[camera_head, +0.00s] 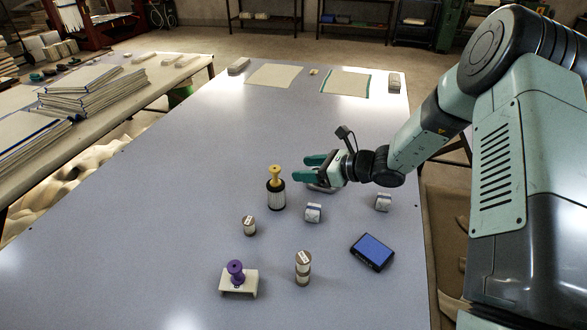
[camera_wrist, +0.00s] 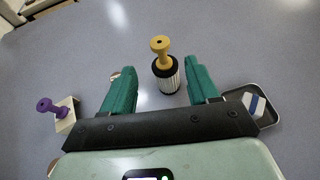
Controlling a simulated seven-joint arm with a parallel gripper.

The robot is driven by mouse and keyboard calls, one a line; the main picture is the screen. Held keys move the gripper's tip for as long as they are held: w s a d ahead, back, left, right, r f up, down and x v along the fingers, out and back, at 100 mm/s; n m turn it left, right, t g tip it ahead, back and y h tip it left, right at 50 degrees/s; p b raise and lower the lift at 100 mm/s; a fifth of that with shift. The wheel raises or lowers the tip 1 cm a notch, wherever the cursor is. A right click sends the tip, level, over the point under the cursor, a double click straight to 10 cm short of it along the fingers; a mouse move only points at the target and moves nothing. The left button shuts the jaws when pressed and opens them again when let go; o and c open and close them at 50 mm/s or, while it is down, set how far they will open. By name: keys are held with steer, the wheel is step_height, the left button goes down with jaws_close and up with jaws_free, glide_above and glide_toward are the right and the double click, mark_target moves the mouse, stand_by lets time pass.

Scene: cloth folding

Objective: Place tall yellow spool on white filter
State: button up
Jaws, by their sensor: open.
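The tall yellow spool (camera_head: 275,174) stands upright on top of the white filter (camera_head: 276,197), a pleated cylinder with black end caps. Both stand on the table left of centre. My gripper (camera_head: 312,168) is open, with its green fingers pointing left toward the spool from the right, apart from it. In the wrist view the yellow spool (camera_wrist: 160,48) and the white filter (camera_wrist: 166,80) show ahead, between the two spread fingers (camera_wrist: 158,78). Nothing is held. The filter's base is partly hidden in the wrist view.
A purple spool (camera_head: 236,270) sits on a cream stand (camera_head: 238,286) at the front left. Small cans (camera_head: 303,268), a blue box (camera_head: 372,251) and white-blue rolls (camera_head: 313,213) lie nearby. A tray (camera_wrist: 236,119) is right of my gripper in the wrist view. The table's left is clear.

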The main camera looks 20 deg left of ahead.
steer(key=shift+s+d+r, duration=0.1)
steer(key=shift+d+r, duration=0.1)
steer(key=shift+d, duration=0.2)
steer(key=s+d+r+n+g+h, duration=0.1)
steer(key=s+d+r+n+h, duration=0.25)
steer(key=s+r+n, duration=0.5)
steer(key=s+d+r+n+g+h, duration=0.15)
steer(key=s+d+r+n, duration=0.3)
steer(key=r, duration=0.65)
steer(key=s+d+r+n+t+h, duration=0.2)
steer(key=s+d+r+n+h, duration=0.1)
steer(key=s+d, duration=0.4)
steer(key=s+d+r+n+t+h, duration=0.3)
steer(key=s+d+r+n+h, duration=0.1)
steer(key=s+d, duration=0.4)
steer(key=s+r+h, duration=0.1)
steer(key=s, duration=0.1)
steer(key=shift+s+d+r+n, duration=0.15)
steer(key=shift+s+r+n, duration=0.1)
steer(key=shift+s+n, duration=0.1)
steer(key=shift+t, duration=0.25)
